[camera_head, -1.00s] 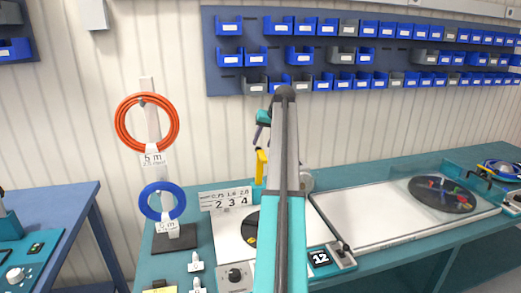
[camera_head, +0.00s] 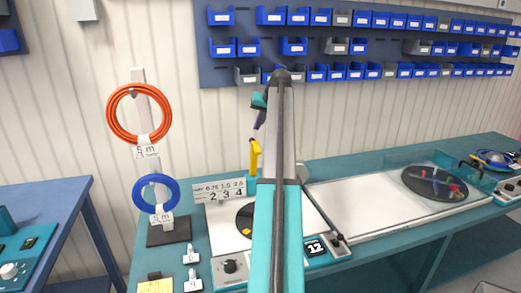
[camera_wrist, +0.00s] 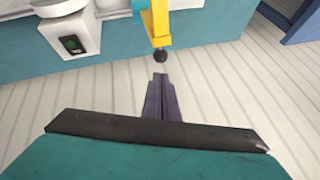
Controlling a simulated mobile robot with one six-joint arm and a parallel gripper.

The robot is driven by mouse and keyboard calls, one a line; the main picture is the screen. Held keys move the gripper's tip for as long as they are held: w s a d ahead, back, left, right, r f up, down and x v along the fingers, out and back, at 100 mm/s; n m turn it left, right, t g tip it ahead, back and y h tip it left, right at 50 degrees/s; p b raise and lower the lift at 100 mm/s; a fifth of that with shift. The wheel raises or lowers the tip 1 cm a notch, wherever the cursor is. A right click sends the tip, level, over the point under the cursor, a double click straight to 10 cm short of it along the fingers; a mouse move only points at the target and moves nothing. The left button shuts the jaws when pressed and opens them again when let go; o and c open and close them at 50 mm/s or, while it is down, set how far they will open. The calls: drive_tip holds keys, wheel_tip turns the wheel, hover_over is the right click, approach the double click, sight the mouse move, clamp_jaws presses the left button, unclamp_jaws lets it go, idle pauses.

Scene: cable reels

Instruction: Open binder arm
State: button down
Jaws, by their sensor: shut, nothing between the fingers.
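The binder arm (camera_head: 255,158) is yellow and stands upright behind the machine's white top in the head view. The wrist view shows it as a yellow bar (camera_wrist: 156,22) with a black ball knob (camera_wrist: 160,56) at its end. My gripper (camera_wrist: 160,78) has purple fingers, shut and empty, pointing at the knob with a small visible gap in the picture. In the head view my gripper (camera_head: 259,120) is just above the yellow arm. My arm's link hides part of the machine and its round black disc (camera_head: 245,218).
A stand with an orange cable coil (camera_head: 112,118) and a blue coil (camera_head: 141,197) is left of the machine. A number panel (camera_head: 220,192) stands behind the white top. A display reading 12 (camera_head: 314,247) is to the right. Bins (camera_head: 296,46) hang on the wall.

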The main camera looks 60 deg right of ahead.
drive_tip(key=w+a+r+m+t+h+b, duration=0.2)
drive_tip(key=a+r+m+t+h+b, duration=0.15)
drive_tip(key=m+t, duration=0.2)
drive_tip(key=s+a+m+t+h+b, duration=0.3)
drive_tip(key=s+a+m+b, duration=0.1)
drive_tip(key=b, duration=0.2)
drive_tip(key=s+a+f+m+h+b, duration=0.2)
drive_tip(key=s+f+b, duration=0.4)
drive_tip(key=f+b, duration=0.3)
drive_tip(key=s+a+f+m+h+b, duration=0.2)
drive_tip(key=s+f+b, duration=0.4)
drive_tip(key=f+b, duration=0.3)
drive_tip(key=shift+a+f+m+t+h+b, duration=0.2)
drive_tip(key=shift+a+m+t+h+b, duration=0.15)
drive_tip(key=shift+a+m+b, duration=0.5)
drive_tip(key=shift+w+d+r+p, duration=0.2)
drive_tip(key=shift+d+r+p, duration=0.15)
drive_tip(key=shift+p, duration=0.95)
drive_tip(key=p+x, duration=0.4)
drive_tip(key=p, duration=1)
drive_tip(key=shift+d, duration=0.1)
